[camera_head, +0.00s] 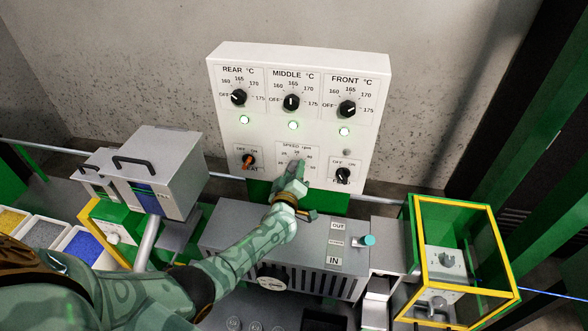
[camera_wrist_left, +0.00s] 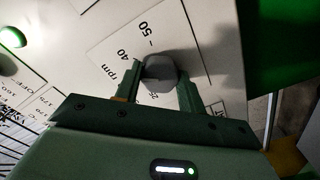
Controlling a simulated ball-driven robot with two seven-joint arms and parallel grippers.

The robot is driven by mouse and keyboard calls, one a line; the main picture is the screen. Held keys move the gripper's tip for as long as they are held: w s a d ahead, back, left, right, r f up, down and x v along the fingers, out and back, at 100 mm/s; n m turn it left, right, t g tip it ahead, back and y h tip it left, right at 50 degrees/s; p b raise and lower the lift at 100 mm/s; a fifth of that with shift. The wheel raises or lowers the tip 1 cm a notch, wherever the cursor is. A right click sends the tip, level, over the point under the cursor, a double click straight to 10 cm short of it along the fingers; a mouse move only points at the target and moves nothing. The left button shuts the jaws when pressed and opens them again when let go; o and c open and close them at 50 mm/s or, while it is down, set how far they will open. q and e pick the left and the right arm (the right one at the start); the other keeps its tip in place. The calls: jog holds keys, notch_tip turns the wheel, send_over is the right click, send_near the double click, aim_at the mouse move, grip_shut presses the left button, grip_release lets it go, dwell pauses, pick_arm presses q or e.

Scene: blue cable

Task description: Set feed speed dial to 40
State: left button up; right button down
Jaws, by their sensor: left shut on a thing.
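The speed dial (camera_wrist_left: 160,69) is a dark grey knob on the white panel (camera_head: 228,62). Its scale, marked rpm, shows 40 and 50 beside the knob in the left wrist view. My left gripper (camera_head: 297,168) reaches the lower middle of the panel and hides the knob in the head view. In the left wrist view the fingers of this gripper (camera_wrist_left: 160,84) are shut on the knob, one on each side. The knob's pointer is hidden, so I cannot tell its setting. My right gripper is out of view.
Three black temperature dials (camera_head: 291,102) sit above, with lit green lamps. An orange heat switch (camera_head: 248,161) and a black switch (camera_head: 343,175) flank the speed dial. A grey machine housing (camera_head: 222,226) stands below, and a yellow-framed guard (camera_head: 412,262) stands right.

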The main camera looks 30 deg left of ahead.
pick_arm(q)
jog(key=shift+f+m+p, duration=0.1)
jog(key=shift+m+p, duration=0.3)
jog(key=shift+m, duration=1.3)
jog(key=o, duration=1)
jog(key=shift+c, duration=0.2)
jog(key=p+v, duration=0.2)
jog(key=v, duration=1.4)
jog(key=shift+s, duration=0.15)
